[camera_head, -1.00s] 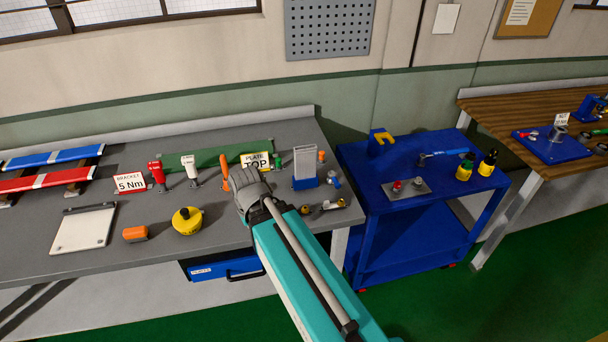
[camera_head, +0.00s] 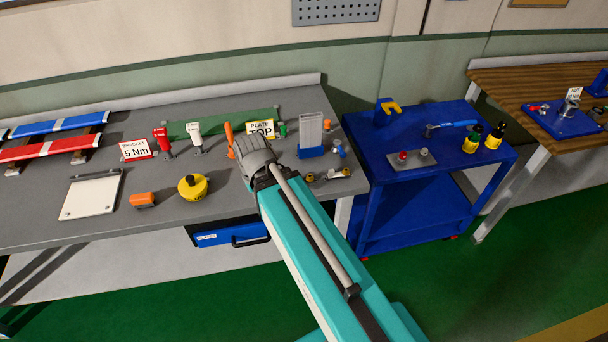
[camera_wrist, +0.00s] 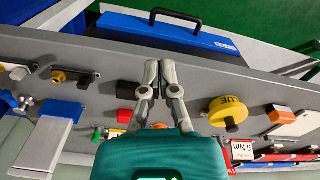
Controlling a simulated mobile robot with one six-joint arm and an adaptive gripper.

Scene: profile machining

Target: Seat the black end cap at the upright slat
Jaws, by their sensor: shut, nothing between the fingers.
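The upright slat (camera_head: 311,131) is a pale grey profile standing in a blue block (camera_head: 311,152) on the grey bench. The slat (camera_wrist: 38,148) and its blue block (camera_wrist: 62,108) also show at the lower left of the wrist view. A small black block (camera_wrist: 128,88), which looks like the black end cap, lies on the bench just left of my fingers in the wrist view; I cannot make it out in the head view. My gripper (camera_wrist: 160,68) is shut and empty above the bench. In the head view my gripper (camera_head: 253,150) is left of the slat.
A yellow disc (camera_wrist: 229,112) and an orange box (camera_wrist: 280,115) lie right of my gripper in the wrist view. Small fittings (camera_head: 328,175) lie in front of the slat. Signs and tools (camera_head: 194,138) stand behind. A blue cart (camera_head: 377,171) stands to the right.

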